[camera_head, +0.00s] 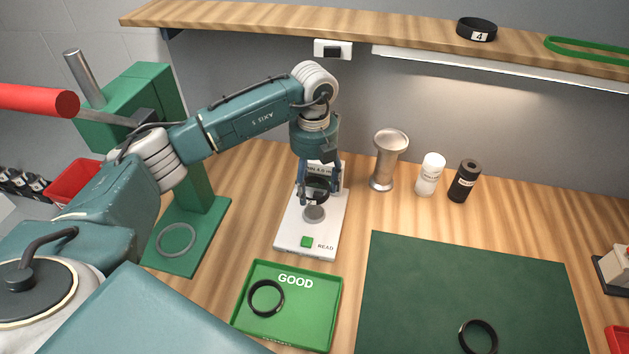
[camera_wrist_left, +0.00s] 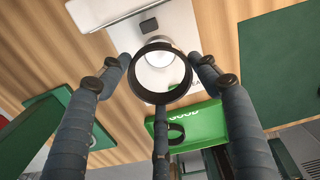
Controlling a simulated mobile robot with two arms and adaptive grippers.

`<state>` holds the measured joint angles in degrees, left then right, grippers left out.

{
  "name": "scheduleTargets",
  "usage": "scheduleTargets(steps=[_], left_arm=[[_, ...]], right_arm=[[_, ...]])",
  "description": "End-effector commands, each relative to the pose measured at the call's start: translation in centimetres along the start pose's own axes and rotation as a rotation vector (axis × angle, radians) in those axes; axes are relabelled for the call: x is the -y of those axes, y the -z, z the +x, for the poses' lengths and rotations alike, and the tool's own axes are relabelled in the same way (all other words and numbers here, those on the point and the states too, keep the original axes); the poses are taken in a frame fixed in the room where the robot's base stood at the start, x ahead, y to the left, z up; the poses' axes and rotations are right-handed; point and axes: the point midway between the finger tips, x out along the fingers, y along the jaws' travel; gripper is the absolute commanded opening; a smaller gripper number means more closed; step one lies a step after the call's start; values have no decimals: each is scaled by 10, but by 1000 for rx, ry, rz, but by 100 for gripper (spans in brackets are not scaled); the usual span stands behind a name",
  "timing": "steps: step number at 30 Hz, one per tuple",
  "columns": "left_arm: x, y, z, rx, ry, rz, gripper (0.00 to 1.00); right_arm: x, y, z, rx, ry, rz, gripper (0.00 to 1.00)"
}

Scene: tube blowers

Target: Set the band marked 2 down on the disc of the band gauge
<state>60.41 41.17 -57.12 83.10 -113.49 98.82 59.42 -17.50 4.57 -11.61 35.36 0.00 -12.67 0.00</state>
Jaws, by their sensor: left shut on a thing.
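My left gripper (camera_head: 318,191) points down over the band gauge (camera_head: 328,240), its fingers shut on a dark band (camera_head: 317,183). In the left wrist view the band (camera_wrist_left: 160,97) is a black ring between the fingers, and the gauge's pale round disc (camera_wrist_left: 158,58) shows through its opening. In the head view the disc (camera_head: 314,214) lies just below the band, which appears held above it. No number shows on this band, so I cannot read its mark. My right gripper is not in view.
The green GOOD tray (camera_head: 336,310) holds one dark band (camera_head: 266,298). Another band (camera_head: 478,337) lies on the dark green mat (camera_head: 440,270). A metal stand (camera_head: 388,160) and two bottles stand right of the gauge. A band marked 4 (camera_head: 477,29) sits on the shelf.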

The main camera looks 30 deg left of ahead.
Motion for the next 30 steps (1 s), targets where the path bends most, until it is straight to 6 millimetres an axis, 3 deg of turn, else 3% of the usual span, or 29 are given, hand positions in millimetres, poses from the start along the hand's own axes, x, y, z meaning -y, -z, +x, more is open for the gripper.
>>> scheduleTargets(steps=[8, 22, 30], left_arm=[[0, 0, 5, -2, 0, 4, 38], [0, 0, 42, -1, 0, 5, 38], [0, 0, 45, -1, 1, 5, 38]], right_arm=[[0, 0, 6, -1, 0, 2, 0], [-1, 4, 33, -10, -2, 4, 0], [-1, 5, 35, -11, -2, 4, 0]])
